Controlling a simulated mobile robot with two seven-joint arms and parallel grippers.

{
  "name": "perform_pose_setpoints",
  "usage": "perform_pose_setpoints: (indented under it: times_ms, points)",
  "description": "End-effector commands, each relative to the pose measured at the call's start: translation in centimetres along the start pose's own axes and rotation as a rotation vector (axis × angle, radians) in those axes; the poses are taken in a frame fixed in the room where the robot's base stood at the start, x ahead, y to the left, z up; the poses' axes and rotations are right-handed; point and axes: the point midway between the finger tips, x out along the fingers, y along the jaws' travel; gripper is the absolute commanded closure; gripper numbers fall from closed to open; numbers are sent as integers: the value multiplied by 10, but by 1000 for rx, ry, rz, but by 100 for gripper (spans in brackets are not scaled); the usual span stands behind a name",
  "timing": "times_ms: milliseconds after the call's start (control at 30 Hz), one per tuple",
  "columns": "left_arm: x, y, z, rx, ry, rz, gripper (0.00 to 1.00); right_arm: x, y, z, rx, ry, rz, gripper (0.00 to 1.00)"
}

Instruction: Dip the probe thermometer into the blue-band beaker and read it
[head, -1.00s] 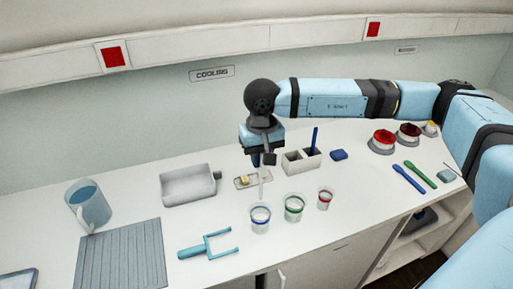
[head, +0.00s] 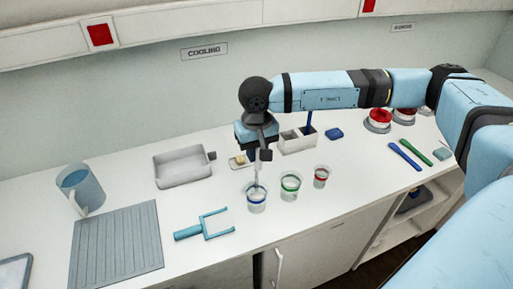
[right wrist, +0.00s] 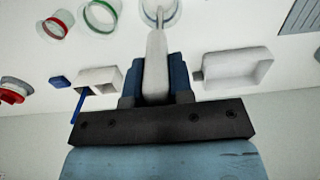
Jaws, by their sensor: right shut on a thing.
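The blue-band beaker (head: 257,203) stands upright on the white counter, leftmost of three small beakers. My right gripper (head: 259,155) is above it, shut on the pale handle of the probe thermometer (right wrist: 156,68), which points downward. In the head view the thin probe (head: 256,179) reaches the beaker's mouth and seems to enter it; how deep the tip sits I cannot tell. In the right wrist view the probe overlaps the beaker opening (right wrist: 172,12) at the top edge. No thermometer display can be read. My left gripper is not in view.
The green-band beaker (head: 290,187) and red-band beaker (head: 321,177) stand close on the right. A teal forked tool (head: 204,226) lies front left.

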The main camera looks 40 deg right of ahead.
Motion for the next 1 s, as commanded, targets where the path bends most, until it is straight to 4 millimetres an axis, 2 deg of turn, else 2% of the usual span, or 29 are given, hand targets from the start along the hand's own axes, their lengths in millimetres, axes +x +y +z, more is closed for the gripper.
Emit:
perform_pose_setpoints:
  times_ms: [33,600,800,1000]
  points:
    - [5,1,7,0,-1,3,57,9,0,0,0,0,0,100]
    - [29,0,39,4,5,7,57,54,0,0,0,0,0,100]
    - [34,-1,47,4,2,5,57,62,0,0,0,0,0,100]
    - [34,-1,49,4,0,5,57,63,0,0,-1,0,0,100]
